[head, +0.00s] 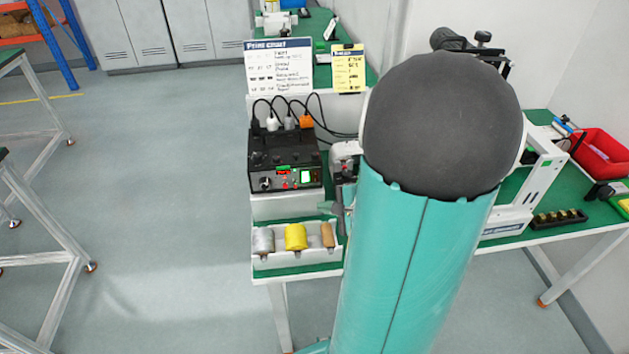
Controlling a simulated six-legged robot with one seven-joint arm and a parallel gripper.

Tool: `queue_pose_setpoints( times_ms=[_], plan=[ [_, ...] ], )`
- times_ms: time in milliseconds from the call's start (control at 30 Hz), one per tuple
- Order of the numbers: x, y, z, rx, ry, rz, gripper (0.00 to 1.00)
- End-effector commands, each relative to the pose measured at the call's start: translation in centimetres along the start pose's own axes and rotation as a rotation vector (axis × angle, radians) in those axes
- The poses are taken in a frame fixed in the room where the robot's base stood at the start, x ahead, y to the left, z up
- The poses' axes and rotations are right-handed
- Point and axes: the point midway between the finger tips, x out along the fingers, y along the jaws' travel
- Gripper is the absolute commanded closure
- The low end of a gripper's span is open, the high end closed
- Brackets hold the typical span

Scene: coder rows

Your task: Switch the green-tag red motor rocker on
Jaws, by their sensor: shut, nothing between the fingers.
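The black control unit (285,160) stands on a white block at the near end of the green-topped bench. Its front has a knob (265,184), a lit green screen (306,176) and small red parts (285,185). Some green shows near the red parts, but the tag, the rocker and its position are too small to tell. My gripper (331,208) shows only partly, just right of and below the unit's front, beside my large teal arm link. Its narrow tips look shut and apart from the unit. The rest of it is hidden behind my arm.
A white tray (262,265) with grey, yellow and brown spools sits below the unit. Black cables (312,105) with plugs rise behind it, before a print chart (279,65) and yellow card (348,68). A red bin (603,155) stands right.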

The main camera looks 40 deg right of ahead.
Motion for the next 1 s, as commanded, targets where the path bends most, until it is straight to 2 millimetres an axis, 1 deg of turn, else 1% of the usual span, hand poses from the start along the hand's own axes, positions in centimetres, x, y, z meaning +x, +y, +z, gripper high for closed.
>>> queue_pose_setpoints(
  times_ms=[400,600,767,1000],
  plan=[
    [3.8,-2.6,-2.4,0.001,-0.001,0.001,1.00],
    [5.3,-3.7,-3.5,0.000,0.000,0.000,1.00],
    [5.8,-4.0,-3.8,0.001,0.000,0.001,1.00],
    [5.8,-4.1,-3.9,0.000,0.000,0.000,1.00]
  ],
)
